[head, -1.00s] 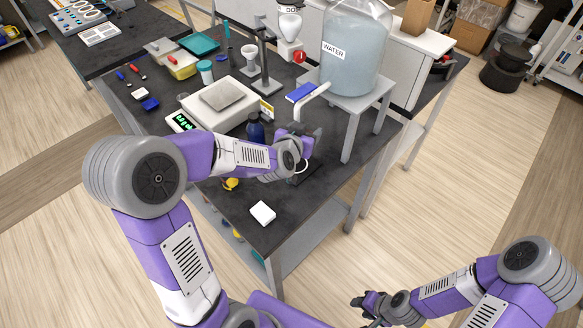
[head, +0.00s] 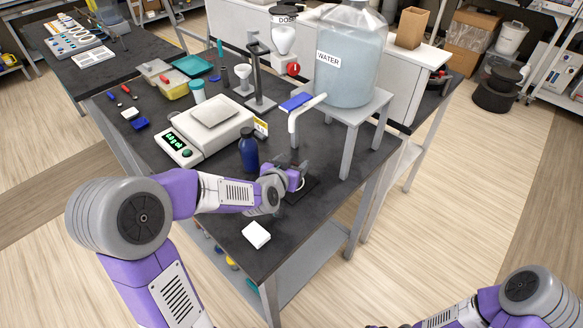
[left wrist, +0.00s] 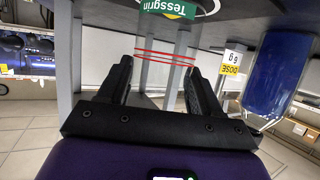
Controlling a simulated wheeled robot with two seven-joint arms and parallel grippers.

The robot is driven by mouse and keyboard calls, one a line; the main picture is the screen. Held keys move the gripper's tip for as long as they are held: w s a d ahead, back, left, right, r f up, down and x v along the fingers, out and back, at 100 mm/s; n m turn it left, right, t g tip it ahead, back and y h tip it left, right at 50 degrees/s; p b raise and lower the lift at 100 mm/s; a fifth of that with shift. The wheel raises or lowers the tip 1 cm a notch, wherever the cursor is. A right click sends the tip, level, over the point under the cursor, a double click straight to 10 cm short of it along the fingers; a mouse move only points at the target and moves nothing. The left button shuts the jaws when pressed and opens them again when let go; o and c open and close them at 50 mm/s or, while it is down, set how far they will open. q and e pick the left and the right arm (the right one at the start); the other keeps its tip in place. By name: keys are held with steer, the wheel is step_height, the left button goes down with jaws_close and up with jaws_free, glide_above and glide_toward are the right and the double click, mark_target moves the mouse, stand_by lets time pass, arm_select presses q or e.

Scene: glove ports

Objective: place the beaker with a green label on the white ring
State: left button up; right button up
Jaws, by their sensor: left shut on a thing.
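In the left wrist view, the clear beaker (left wrist: 165,55) has a green label (left wrist: 176,9) reading "Tessgrin" and red bands. The beaker sits between the two fingers (left wrist: 158,85), which are shut on it. In the head view the beaker is mostly hidden, and I cannot tell whether it touches the ring. My right gripper is out of frame; part of its arm shows at lower right.
A dark blue bottle (head: 248,150) stands close left of the gripper, with the scale (head: 207,128) behind it. A grey stand (head: 345,110) bearing the water jug (head: 350,60) is at the right. A white block (head: 256,235) lies near the front edge.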

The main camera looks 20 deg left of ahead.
arm_select(q)
steer(key=shift+r, duration=0.15)
steer(key=shift+f, duration=0.2)
steer(key=o, duration=1.1)
steer(key=shift+c, duration=0.2)
